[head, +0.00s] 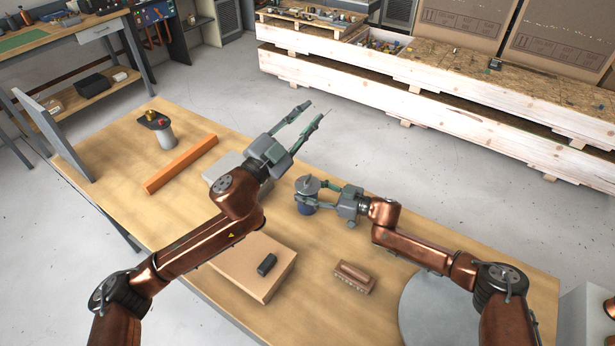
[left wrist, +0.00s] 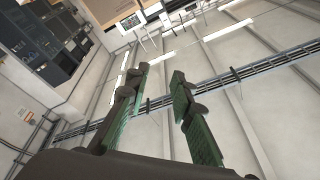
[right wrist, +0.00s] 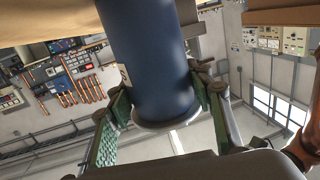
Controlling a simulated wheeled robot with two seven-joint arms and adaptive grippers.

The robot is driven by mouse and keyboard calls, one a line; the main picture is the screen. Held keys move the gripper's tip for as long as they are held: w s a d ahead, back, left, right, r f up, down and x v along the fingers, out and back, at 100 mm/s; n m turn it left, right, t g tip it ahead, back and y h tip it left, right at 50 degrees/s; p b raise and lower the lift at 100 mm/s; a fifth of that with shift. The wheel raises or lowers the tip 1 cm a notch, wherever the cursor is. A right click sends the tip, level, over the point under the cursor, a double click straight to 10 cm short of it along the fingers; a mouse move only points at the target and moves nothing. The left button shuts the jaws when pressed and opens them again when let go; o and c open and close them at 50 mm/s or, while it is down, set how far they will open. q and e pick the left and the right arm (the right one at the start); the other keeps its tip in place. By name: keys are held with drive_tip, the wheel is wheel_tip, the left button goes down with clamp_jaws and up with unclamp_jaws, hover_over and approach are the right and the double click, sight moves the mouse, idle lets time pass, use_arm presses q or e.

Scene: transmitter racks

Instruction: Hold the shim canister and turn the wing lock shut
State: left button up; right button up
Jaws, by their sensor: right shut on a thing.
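The shim canister, a blue cylinder (head: 305,209) with a grey top, stands upright on the wooden table near its far edge. The grey top (head: 307,184) has a small raised piece at its centre, too small to tell how the wing lock is turned. My right gripper (head: 313,197) is shut on the canister from the right. In the right wrist view the blue body (right wrist: 155,55) fills the space between the fingers. My left gripper (head: 317,109) is open and empty, raised up and beyond the canister. In the left wrist view its fingers (left wrist: 160,73) are apart with nothing between them.
A pale box (head: 222,170) lies partly under my left arm. A cardboard box (head: 250,278), a brown block (head: 354,276) and a grey disc (head: 428,308) are nearer.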

use_arm(q)
wheel_tip(320, 180, down, 8)
drive_tip(key=s+a+f+n+g+y, duration=0.1)
drive_tip(key=a+n+y, duration=0.25)
drive_tip(key=n, duration=0.25)
drive_tip(key=n+g+y, duration=0.3)
drive_tip(key=n, duration=0.1)
approach(308, 177)
drive_tip(key=x, duration=1)
drive_tip(key=shift+w, duration=0.1)
drive_tip(key=shift+c, duration=0.4)
drive_tip(key=shift+a, duration=0.1)
clamp_jaws()
